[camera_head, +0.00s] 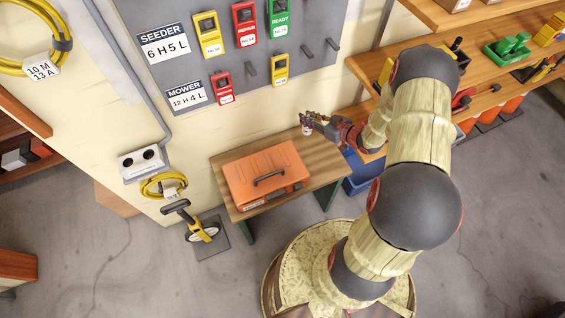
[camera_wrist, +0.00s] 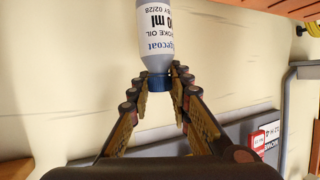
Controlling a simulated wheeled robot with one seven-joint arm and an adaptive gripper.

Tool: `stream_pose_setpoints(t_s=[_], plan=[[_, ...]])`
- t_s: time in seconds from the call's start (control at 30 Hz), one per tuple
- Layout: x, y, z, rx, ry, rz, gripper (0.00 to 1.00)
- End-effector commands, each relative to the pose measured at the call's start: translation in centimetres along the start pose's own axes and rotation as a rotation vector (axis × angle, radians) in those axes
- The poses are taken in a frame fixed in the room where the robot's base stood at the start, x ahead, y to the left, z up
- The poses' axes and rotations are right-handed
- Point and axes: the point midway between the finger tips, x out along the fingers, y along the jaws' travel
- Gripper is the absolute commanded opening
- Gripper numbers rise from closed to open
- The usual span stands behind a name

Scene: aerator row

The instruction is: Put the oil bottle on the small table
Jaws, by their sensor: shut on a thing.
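In the head view, my gripper (camera_head: 312,120) is by the back right of the small table (camera_head: 322,158), with only a bit of the bottle (camera_head: 306,130) showing. I cannot tell whether the bottle touches the tabletop.
An orange toolbox (camera_head: 266,176) covers the left and middle of the small table; the right end is bare. A blue bin (camera_head: 362,172) stands beside it on the right. The pegboard wall (camera_head: 290,50) rises behind. A workbench (camera_head: 490,75) is at right.

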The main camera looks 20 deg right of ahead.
Motion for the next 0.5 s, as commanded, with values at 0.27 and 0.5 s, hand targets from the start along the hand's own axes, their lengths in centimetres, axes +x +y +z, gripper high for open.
stream_pose_setpoints(t_s=[0.27,0.5], plan=[[1.3,0.2,3.8,0.001,-0.002,-0.007,0.00],[2.4,0.3,6.4,-0.001,-0.001,-0.006,0.00]])
